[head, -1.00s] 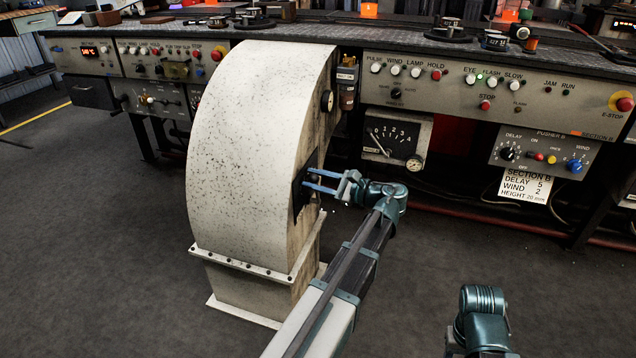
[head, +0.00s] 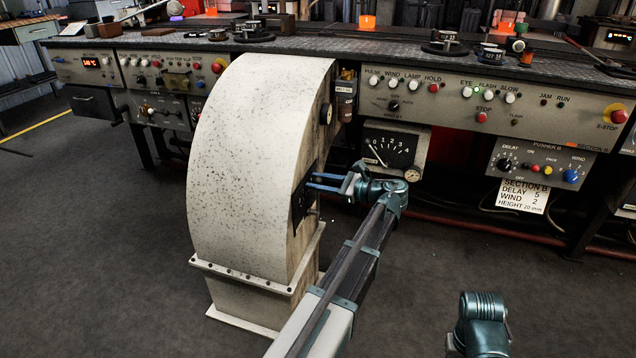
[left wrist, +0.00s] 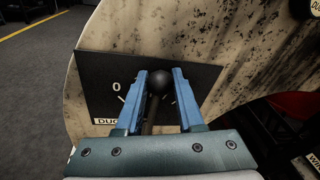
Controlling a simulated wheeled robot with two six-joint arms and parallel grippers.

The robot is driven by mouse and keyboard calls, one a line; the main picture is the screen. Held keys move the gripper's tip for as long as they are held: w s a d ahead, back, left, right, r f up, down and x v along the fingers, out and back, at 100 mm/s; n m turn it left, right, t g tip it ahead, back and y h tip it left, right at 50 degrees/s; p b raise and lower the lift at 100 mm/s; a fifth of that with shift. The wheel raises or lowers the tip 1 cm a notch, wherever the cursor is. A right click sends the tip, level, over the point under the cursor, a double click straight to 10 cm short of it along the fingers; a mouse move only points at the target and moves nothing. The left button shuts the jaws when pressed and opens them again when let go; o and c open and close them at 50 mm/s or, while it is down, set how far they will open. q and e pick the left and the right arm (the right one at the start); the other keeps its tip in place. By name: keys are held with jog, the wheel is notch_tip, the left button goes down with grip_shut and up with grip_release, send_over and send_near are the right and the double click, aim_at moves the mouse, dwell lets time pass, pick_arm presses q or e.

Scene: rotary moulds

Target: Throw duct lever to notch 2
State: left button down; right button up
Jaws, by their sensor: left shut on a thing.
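The duct (head: 250,170) is a large curved, speckled cream housing in the middle of the head view. A black lever plate (head: 303,196) is on its right side. In the left wrist view the plate (left wrist: 105,75) shows a "0", part of a "DUC" label and a few white marks. The duct lever has a round black knob (left wrist: 158,82). My left gripper (head: 312,181) reaches the plate from the right, its blue fingers (left wrist: 160,78) on either side of the knob, shut on it. The other notch numbers are hidden behind the fingers.
A control bench with switch panels (head: 490,95) runs behind the duct. A dial gauge (head: 392,147) hangs under it, right of the duct. A white card (head: 522,195) reads Section B, delay 5, wind 2. The floor around the duct is clear.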

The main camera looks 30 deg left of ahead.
pick_arm(q)
jog(key=c, duration=0.5)
grip_release()
jog(key=d, duration=0.4)
jog(key=d+r+p, duration=0.1)
jog(key=d, duration=0.4)
jog(key=w+d, duration=0.1)
jog(key=d, duration=0.3)
jog(key=shift+w+d+r+p, duration=0.1)
jog(key=shift+d+r+p, duration=0.25)
jog(key=shift+d, duration=0.05)
jog(key=s+d+f+n+h+p, duration=0.25)
jog(key=s+d+f+h, duration=0.2)
jog(key=s+d, duration=0.35)
jog(key=s+d+f+n+t+h+p, duration=0.1)
jog(key=s+d+f+n+h+p, duration=0.2)
jog(key=s+d+h, duration=0.4)
jog(key=s+d+f+n+h+p, duration=0.2)
jog(key=s+d+f+n+h, duration=0.2)
jog(key=s+d, duration=0.45)
jog(key=shift+n, duration=0.25)
notch_tip(320, 180, up, 37)
jog(key=p, duration=3.7)
jog(key=shift+w+a+r, duration=0.1)
jog(key=shift+w+r, duration=0.05)
jog(key=shift+r, duration=0.05)
